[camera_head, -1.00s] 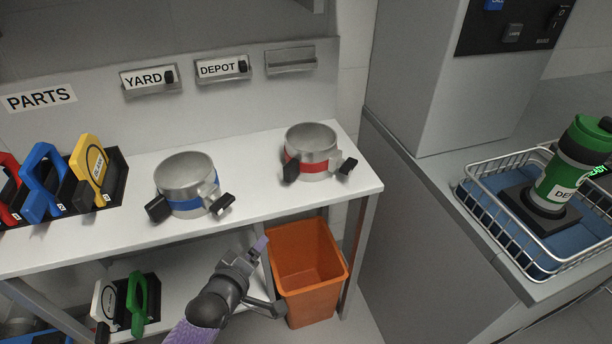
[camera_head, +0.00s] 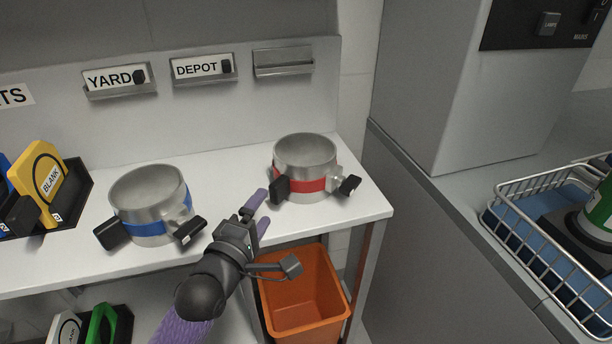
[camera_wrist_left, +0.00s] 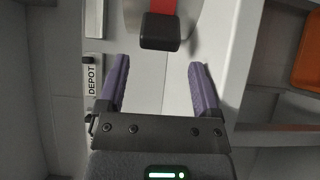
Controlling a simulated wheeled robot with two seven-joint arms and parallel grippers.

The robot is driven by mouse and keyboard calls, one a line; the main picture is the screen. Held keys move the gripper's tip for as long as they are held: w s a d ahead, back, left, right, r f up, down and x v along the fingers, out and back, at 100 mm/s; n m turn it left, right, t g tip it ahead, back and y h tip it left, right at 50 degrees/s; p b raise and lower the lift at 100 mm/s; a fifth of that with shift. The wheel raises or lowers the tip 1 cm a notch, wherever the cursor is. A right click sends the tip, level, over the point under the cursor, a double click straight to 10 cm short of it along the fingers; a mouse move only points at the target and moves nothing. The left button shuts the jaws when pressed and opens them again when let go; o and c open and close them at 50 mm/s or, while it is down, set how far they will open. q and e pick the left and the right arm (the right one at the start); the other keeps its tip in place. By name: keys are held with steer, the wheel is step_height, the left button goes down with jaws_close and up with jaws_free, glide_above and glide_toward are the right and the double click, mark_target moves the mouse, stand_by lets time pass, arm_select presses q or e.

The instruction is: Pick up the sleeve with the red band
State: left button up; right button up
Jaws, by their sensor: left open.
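The sleeve with the red band (camera_head: 306,185) is a short metal ring with black handles. It stands on the white shelf near its right end. In the left wrist view its red band (camera_wrist_left: 162,6) and one black handle (camera_wrist_left: 160,32) show at the top, ahead of the fingers. My left gripper (camera_head: 260,212) is open and empty, just in front and to the left of that sleeve, with its purple fingers (camera_wrist_left: 160,85) apart. The handle lies beyond the fingertips, roughly in line with the gap. My right gripper is not in view.
A sleeve with a blue band (camera_head: 150,228) stands to the left on the shelf (camera_head: 225,185). A yellow plate (camera_head: 38,180) is in a black rack at far left. An orange bin (camera_head: 305,310) is below the shelf. A wire basket (camera_head: 520,210) is at the right.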

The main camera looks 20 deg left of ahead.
mark_target(272, 196)
arm_select(q)
steer(key=w+b, duration=0.1)
steer(key=w, duration=0.2)
steer(key=w+b, duration=0.1)
steer(key=w, duration=0.1)
steer(key=shift+w+d+f, duration=0.15)
steer(key=shift+w, duration=0.45)
steer(key=c, duration=1)
jaws_close()
